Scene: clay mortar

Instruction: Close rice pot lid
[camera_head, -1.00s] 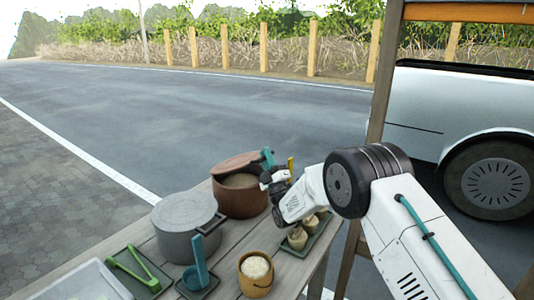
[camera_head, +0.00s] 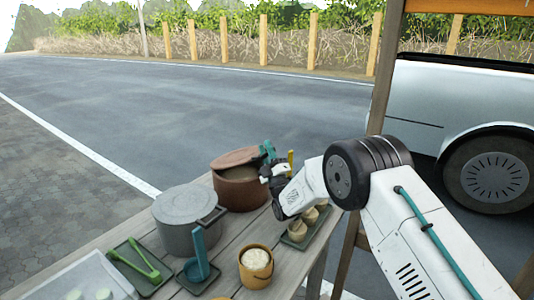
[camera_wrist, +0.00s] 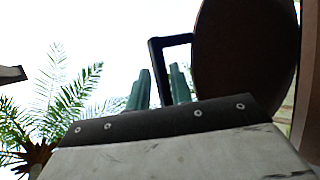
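The brown rice pot (camera_head: 240,196) stands at the far end of the wooden table in the head view. Its lid (camera_head: 234,157) is tilted up over the back of the pot, and the opening shows in front of it. In the wrist view the lid (camera_wrist: 245,50) is a dark disc with a black, angular handle (camera_wrist: 170,40). My gripper (camera_head: 278,157) is at the right side of the lid. In the wrist view its two teal fingers (camera_wrist: 160,87) are apart, with one bar of the handle showing in the gap. I cannot tell whether they touch it.
A grey lidded pot (camera_head: 187,220) stands left of the rice pot. In front are a teal ladle (camera_head: 200,252), green tongs (camera_head: 135,262) on a tray and a rice bucket (camera_head: 256,268). A tray of small cups (camera_head: 305,226) lies under my arm. A wooden post (camera_head: 377,110) stands at right.

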